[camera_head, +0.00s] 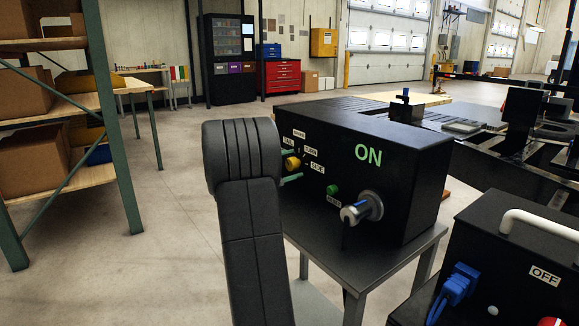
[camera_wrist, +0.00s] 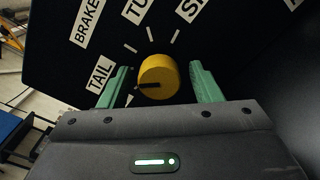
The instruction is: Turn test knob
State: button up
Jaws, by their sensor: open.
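The yellow test knob (camera_head: 292,163) is on the front face of a black box (camera_head: 415,190) marked ON. In the wrist view the knob (camera_wrist: 158,76) shows a black pointer mark at its lower left, on the side of the TAIL label (camera_wrist: 100,76). Tick lines and BRAKE, TU... and S... labels lie around it, partly cut off. My gripper (camera_head: 288,165) is at the knob, with its green fingers open. In the wrist view the fingers of my gripper (camera_wrist: 160,82) stand on either side of the knob, with gaps visible.
A green button (camera_head: 333,190) and a silver cylindrical connector (camera_head: 360,208) protrude near the knob. The box stands on a grey table (camera_head: 405,262). Another black box (camera_head: 520,265), marked OFF, is at right. Shelving (camera_head: 122,160) stands at left, with open floor between.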

jog(key=p+v, duration=0.3)
jog(key=v, duration=1)
jog(key=shift+s+a, duration=0.25)
jog(key=shift+a, duration=0.1)
jog(key=b+x, duration=0.3)
jog(key=x, duration=1)
jog(key=shift+w+d, duration=0.2)
jog(key=shift+d, duration=0.1)
jog(key=shift+w+d, duration=0.1)
